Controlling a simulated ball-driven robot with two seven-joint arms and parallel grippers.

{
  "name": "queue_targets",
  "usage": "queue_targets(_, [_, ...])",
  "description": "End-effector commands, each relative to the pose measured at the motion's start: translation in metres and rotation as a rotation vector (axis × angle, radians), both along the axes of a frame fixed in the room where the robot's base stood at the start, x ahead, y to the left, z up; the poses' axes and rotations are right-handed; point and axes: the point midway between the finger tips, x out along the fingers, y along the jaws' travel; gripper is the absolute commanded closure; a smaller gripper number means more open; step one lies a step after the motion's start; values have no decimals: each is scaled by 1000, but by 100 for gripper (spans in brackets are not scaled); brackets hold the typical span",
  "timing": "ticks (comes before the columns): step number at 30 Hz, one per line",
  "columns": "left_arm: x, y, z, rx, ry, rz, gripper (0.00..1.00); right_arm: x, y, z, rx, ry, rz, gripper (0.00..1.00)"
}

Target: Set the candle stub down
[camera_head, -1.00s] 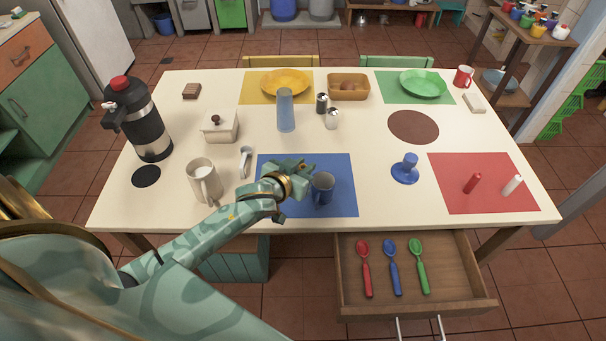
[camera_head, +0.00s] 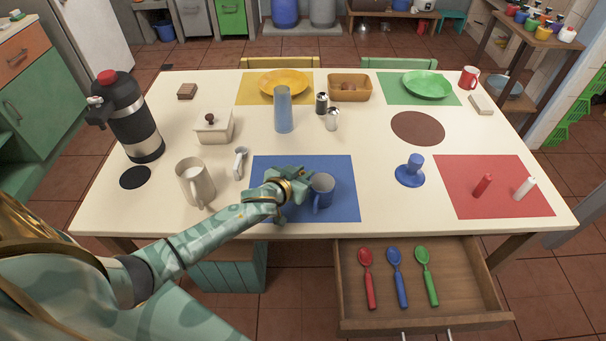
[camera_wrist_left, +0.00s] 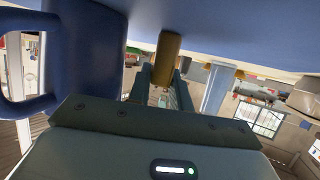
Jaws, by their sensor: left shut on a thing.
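The candle stub (camera_wrist_left: 167,58) is a short ochre cylinder in the left wrist view. My left gripper (camera_head: 298,191) is shut on it, with a finger on either side. The stub's far end meets the blue of the placemat (camera_head: 343,212) in that view; I cannot tell whether it touches. In the head view the gripper is low over the blue placemat, left of the blue mug (camera_head: 321,186), and it hides the stub. The mug also shows large and close in the left wrist view (camera_wrist_left: 90,50). My right gripper is out of view.
A blue stand (camera_head: 410,172) is to the right. An open drawer (camera_head: 465,285) with spoons juts out in front.

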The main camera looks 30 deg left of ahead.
Motion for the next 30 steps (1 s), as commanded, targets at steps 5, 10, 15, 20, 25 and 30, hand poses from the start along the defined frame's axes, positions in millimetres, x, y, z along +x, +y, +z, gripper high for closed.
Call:
queue_targets(5, [0,0,-4,1,1,0,100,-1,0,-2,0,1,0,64])
queue_targets(10, [0,0,-2,1,0,0,71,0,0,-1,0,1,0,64])
queue_targets(15, [0,0,0,1,-1,0,71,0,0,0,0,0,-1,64])
queue_targets(20, [-16,-1,10,0,0,-1,71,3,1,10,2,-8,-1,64])
queue_targets(25, [-54,0,27,-1,-1,-1,71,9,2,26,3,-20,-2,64])
queue_targets(30, [-87,1,41,0,-2,1,71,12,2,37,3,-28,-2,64])
